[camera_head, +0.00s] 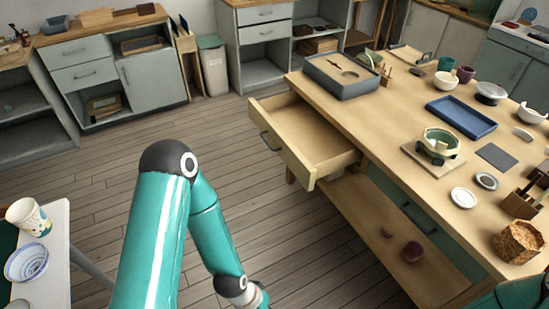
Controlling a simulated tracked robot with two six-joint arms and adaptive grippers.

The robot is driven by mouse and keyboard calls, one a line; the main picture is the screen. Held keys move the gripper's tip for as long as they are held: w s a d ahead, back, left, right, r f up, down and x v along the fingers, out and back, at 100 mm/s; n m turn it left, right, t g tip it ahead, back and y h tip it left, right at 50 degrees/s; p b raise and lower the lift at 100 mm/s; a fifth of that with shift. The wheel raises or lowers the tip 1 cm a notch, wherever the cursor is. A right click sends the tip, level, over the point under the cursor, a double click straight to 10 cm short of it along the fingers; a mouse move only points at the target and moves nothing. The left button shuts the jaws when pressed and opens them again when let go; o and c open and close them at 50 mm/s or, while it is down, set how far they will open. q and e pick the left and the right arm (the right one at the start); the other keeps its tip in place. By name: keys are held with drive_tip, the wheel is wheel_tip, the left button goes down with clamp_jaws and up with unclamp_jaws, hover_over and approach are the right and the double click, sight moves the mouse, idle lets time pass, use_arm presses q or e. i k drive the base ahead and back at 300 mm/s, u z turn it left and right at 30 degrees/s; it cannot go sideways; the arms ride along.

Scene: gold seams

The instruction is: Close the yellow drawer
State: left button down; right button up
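The yellow drawer (286,150) is a pale yellow wooden drawer in the left side of the worktable (400,137). It is pulled well out, and its inside looks empty. A dark handle (270,141) is on its front panel, facing left. My teal arm rises from the bottom edge in front of the drawer and bends down again. Its gripper is beyond the bottom edge, so it is not in view. A bit of my other arm shows at the bottom right corner, with its gripper out of view. No part of me visibly touches the drawer.
A grey tray box (342,77), a blue tray (461,118) and a teal bowl with gold seams (438,144) are on the worktable. A lower shelf (375,225) holds small pieces. A white side table (48,268) with a cup is at left. The floor left of the drawer is clear.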

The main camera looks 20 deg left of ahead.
sight(311, 146)
drive_tip(key=u, duration=0.1)
drive_tip(key=i, duration=1)
drive_tip(key=z, duration=0.1)
